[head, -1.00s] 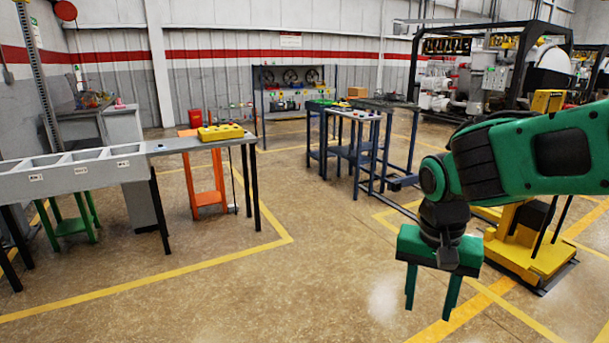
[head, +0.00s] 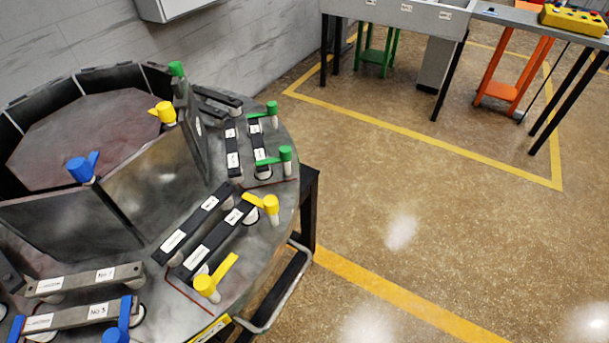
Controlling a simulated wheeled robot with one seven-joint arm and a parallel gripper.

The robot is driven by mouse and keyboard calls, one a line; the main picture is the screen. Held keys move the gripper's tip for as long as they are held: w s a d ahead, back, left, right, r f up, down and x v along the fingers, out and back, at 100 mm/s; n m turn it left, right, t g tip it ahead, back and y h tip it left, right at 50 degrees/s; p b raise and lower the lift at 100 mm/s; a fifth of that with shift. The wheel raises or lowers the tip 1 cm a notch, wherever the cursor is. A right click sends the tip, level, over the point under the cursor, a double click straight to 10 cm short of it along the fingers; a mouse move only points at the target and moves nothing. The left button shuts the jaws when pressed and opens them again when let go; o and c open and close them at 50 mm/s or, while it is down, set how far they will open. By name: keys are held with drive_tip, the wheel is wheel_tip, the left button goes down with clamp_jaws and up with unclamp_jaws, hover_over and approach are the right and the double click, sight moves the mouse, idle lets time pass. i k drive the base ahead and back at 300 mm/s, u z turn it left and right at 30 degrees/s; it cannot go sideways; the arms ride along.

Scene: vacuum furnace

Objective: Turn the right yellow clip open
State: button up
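Two yellow clips stand on the rim of a round grey table at the left. The upper yellow clip (head: 269,204) is farther right in the picture; its lever points left, toward the end of a dark bar (head: 213,245). The lower yellow clip (head: 210,283) is nearer; its lever points up and right, roughly along the bar's side. I cannot tell which clip is called right. A third yellow piece (head: 164,113) stands at the top of an upright panel. My gripper is out of view.
Green clips (head: 285,158) and blue clips (head: 122,320) stand beside other bars on the round table (head: 150,295). A bent metal handle (head: 285,300) sticks out from its edge. Open floor lies to the right, with a grey bench (head: 400,12) behind.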

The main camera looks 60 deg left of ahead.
sight(270, 204)
drive_tip(key=u, duration=2.25)
drive_tip(key=k, duration=1.1)
drive_tip(key=u, duration=0.4)
drive_tip(key=i, duration=1)
